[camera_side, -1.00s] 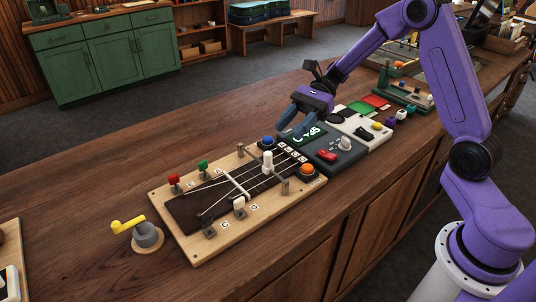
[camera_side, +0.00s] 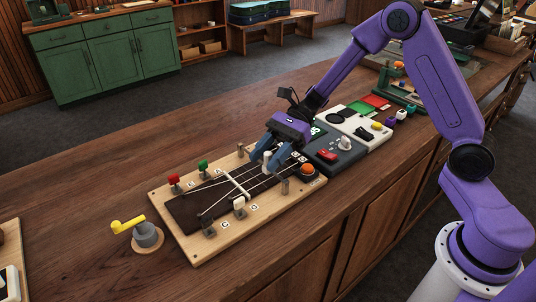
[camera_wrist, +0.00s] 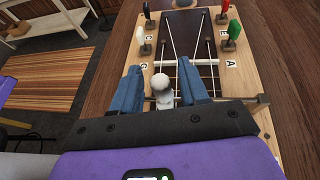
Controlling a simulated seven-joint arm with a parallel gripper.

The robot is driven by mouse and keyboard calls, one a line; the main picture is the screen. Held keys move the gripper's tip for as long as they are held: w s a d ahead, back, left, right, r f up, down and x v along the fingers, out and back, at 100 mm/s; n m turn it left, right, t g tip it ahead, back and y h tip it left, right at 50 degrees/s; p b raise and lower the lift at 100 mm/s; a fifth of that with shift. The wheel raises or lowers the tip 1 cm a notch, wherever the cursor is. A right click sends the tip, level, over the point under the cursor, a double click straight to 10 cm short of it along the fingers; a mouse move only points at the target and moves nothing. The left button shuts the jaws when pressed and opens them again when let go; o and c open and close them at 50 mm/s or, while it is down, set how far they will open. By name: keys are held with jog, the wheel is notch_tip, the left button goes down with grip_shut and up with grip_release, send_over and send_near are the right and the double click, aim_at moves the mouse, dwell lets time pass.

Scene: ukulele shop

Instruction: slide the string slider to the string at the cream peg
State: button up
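The string slider, a white rounded knob (camera_side: 267,159), stands upright on the dark stringed neck of the wooden board (camera_side: 178,236). In the wrist view the knob (camera_wrist: 161,84) stands over the strings at their left side. My gripper (camera_side: 264,163) is lowered around it. Its blue fingers (camera_wrist: 161,68) are apart, one on each side of the knob, which is nearer the left finger; I cannot tell if either touches. The cream peg (camera_side: 239,202) stands at the board's front edge, and also shows at upper left in the wrist view (camera_wrist: 140,35). The slider's exact string is unclear.
Red (camera_side: 174,179), green (camera_side: 203,165) and black (camera_side: 208,222) pegs stand on the board. An orange button (camera_side: 307,169) and a metal post (camera_side: 285,187) are close to my gripper. A dark device (camera_side: 336,152) adjoins the board. A yellow-handled crank (camera_side: 128,225) stands left.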

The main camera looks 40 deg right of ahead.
grip_shut()
jog(key=shift+s, duration=0.95)
jog(key=shift+o, duration=0.9)
grip_release()
jog(key=shift+w+d+r, duration=0.15)
jog(key=shift+d+r, duration=0.1)
jog(key=shift+d, duration=0.35)
jog(key=v, duration=1.6)
